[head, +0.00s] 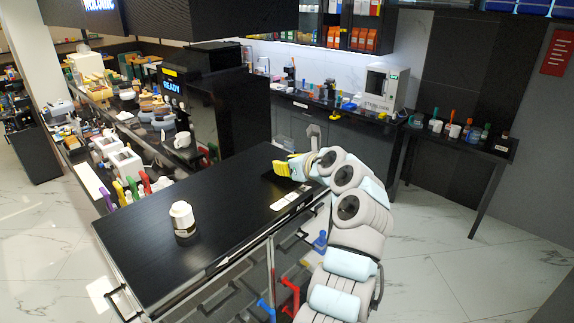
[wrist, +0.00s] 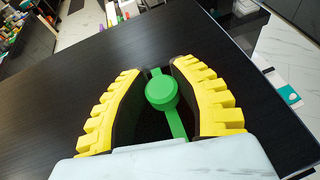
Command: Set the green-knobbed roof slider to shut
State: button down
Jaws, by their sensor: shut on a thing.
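The slider's round green knob (wrist: 162,92) shows in the wrist view between the two yellow ridged fingers of my gripper (wrist: 158,68). A narrow green strip (wrist: 177,126) runs under the knob along the dark surface. My gripper is shut on the knob, with the fingers on either side of it. In the head view my gripper (head: 283,168) is low at the far right part of the black counter (head: 225,205), and the knob is hidden there. I cannot tell which end of its travel the slider is at.
A white-capped jar (head: 182,218) stands on the counter's near left part. Pale labels (head: 284,202) lie along its right edge. Coloured handles (head: 132,187) and white boxes line the left side. A side table (head: 462,142) with cups and bottles stands right. The counter's middle is clear.

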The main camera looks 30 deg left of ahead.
jog(key=c, duration=0.8)
grip_release()
jog(key=shift+w+d, duration=0.25)
jog(key=shift+d, duration=0.1)
jog(key=shift+a, duration=0.1)
jog(key=shift+s+r, duration=0.1)
jog(key=shift+s, duration=0.05)
jog(key=v, duration=1.2)
